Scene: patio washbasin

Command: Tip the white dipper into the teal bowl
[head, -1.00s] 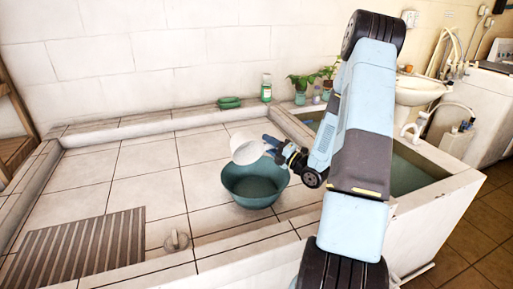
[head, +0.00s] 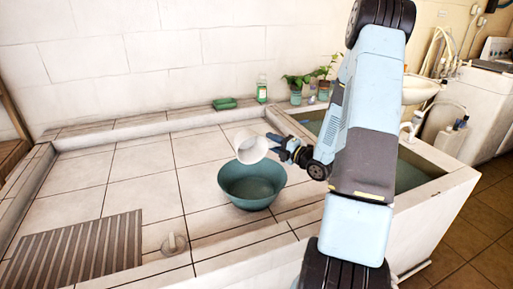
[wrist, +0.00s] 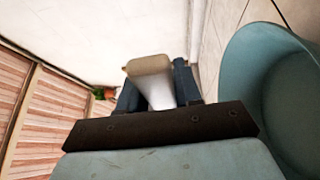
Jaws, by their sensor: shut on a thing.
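The white dipper (head: 249,148) is in my gripper (head: 274,143), held above the back part of the teal bowl. It is tilted, and its round mouth faces the camera and down to the left. The gripper is shut on the dipper from its right side. In the wrist view, a pale part of the dipper (wrist: 150,72) shows between the dark fingers. The teal bowl (head: 251,188) stands upright on the tiled counter, and its side fills the right of the wrist view (wrist: 285,95). Its inside looks plain teal; I cannot tell whether it holds anything.
A grey slatted mat (head: 80,250) and a small round knob (head: 173,243) are at the front left. A green sponge (head: 224,103), a bottle (head: 262,88) and potted plants (head: 300,85) line the back ledge. A water basin (head: 415,175) lies right. The tiles left of the bowl are clear.

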